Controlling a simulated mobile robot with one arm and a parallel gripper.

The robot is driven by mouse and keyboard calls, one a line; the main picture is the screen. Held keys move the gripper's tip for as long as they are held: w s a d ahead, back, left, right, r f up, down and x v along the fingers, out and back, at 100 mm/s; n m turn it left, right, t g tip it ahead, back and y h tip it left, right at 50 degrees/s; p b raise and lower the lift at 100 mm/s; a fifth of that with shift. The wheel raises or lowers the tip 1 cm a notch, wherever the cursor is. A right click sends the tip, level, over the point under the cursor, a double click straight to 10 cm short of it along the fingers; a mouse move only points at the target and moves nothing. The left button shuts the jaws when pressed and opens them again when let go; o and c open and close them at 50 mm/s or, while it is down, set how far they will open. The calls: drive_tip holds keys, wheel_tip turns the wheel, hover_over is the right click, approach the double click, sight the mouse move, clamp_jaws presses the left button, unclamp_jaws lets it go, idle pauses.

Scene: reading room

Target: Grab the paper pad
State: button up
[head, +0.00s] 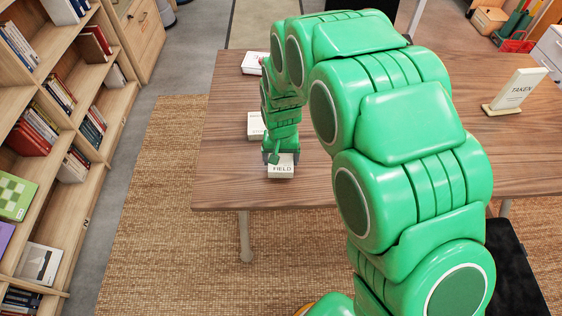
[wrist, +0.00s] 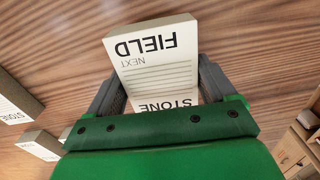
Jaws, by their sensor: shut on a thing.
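A white paper pad (head: 281,170) marked FIELD is near the front left edge of the wooden table (head: 232,185). In the wrist view the pad (wrist: 155,60) shows FIELD, NEXT and ruled lines, and the word STONE lower down is partly hidden by my gripper's green body. My gripper (wrist: 160,77) is shut on the pad, with one grey finger against each side. In the head view my gripper (head: 279,156) points down at the pad. I cannot tell whether the pad touches the table.
A TAKEN sign (head: 517,88) stands at the right. A bookshelf (head: 75,215) is at the left. The table's middle is largely hidden by my arm.

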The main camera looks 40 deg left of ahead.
drive_tip(key=s+d+r, duration=0.1)
drive_tip(key=r, duration=0.1)
drive_tip(key=s+d+r, duration=0.1)
drive_tip(key=r, duration=0.1)
drive_tip(key=d+r, duration=0.2)
drive_tip(key=shift+s+d, duration=0.1)
drive_tip(key=shift+s, duration=0.3)
drive_tip(key=s+d+r, duration=0.4)
drive_tip(key=s+d, duration=0.1)
drive_tip(key=d, duration=0.2)
drive_tip(key=shift+d, duration=0.25)
